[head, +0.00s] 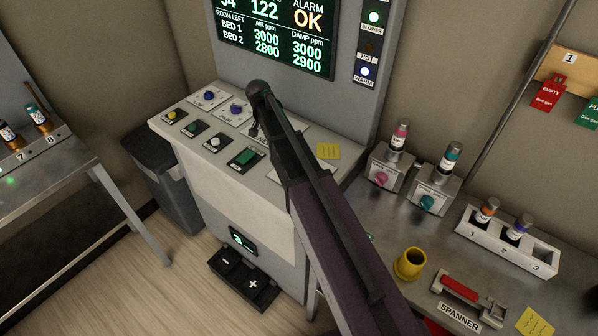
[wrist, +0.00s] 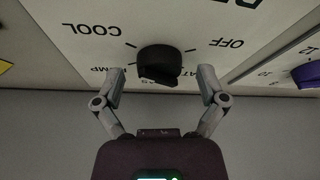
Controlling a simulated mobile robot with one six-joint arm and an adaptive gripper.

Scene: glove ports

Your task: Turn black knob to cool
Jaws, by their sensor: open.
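The black knob (wrist: 160,64) sits on a pale panel in the wrist view, between my gripper's two fingertips and slightly beyond them. The panel appears upside down there. The label COOL (wrist: 92,29) lies to the knob's upper left and OFF (wrist: 231,43) to its right; other labels below are partly hidden. The knob's raised grip points toward the bottom of the wrist view. My gripper (wrist: 162,82) is open, one finger on each side of the knob, with gaps visible. In the head view my arm hides the knob, and the gripper is mostly hidden over the console (head: 177,122).
Purple knobs (head: 237,108) and buttons sit close by on the console. A display (head: 278,36) rises behind it. A yellow note (head: 328,152) lies to the right. A steel bench holds vials, a yellow cup (head: 410,263) and a red-handled spanner (head: 462,288).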

